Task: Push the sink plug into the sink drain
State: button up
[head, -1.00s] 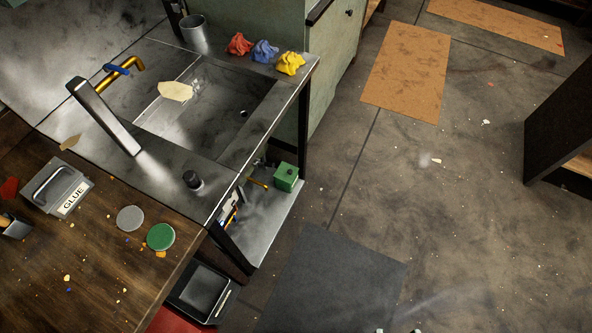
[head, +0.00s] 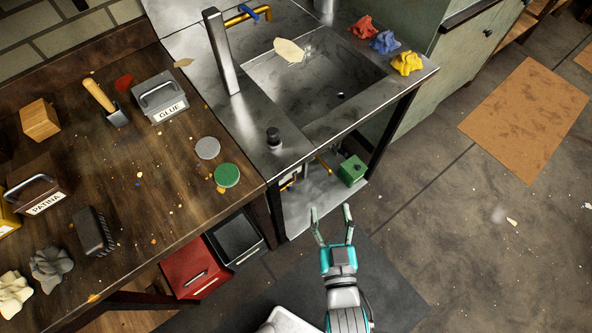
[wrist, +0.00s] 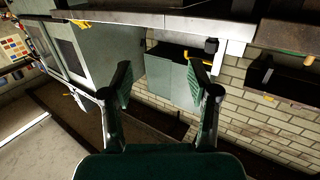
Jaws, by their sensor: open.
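The sink plug (head: 273,138) is a small dark knob-topped piece standing on the metal sink counter (head: 252,125), left of the basin's front corner. The sink drain (head: 340,95) is a small dark hole in the floor of the sink basin (head: 315,75). My gripper (head: 331,210) is open and empty, in front of the sink unit and to the lower right of the plug in the head view, apart from it. In the wrist view my open gripper (wrist: 161,80) has nothing between its fingers; I cannot make out the plug or drain there.
A tall faucet (head: 222,52) and a pale scrap (head: 289,50) are at the basin. Red, blue and yellow cloths (head: 408,63) lie on its right rim. A wooden workbench (head: 150,205) adjoins on the left. Floor to the right is mostly clear.

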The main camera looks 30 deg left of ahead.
aim_at(274, 139)
jog(key=a+r+y, duration=0.1)
jog(key=a, duration=0.3)
jog(key=w+a+r+n+y, duration=0.1)
jog(key=a+r, duration=0.1)
jog(key=a, duration=0.3)
jog(key=w+a+r+n+g+y, duration=0.1)
jog(key=a, duration=0.3)
jog(key=shift+a+r, duration=0.2)
jog(key=x, duration=1)
jog(key=shift+w+a+f, duration=0.1)
jog(key=shift+w+a, duration=0.1)
jog(key=shift+a, duration=0.05)
grip_shut()
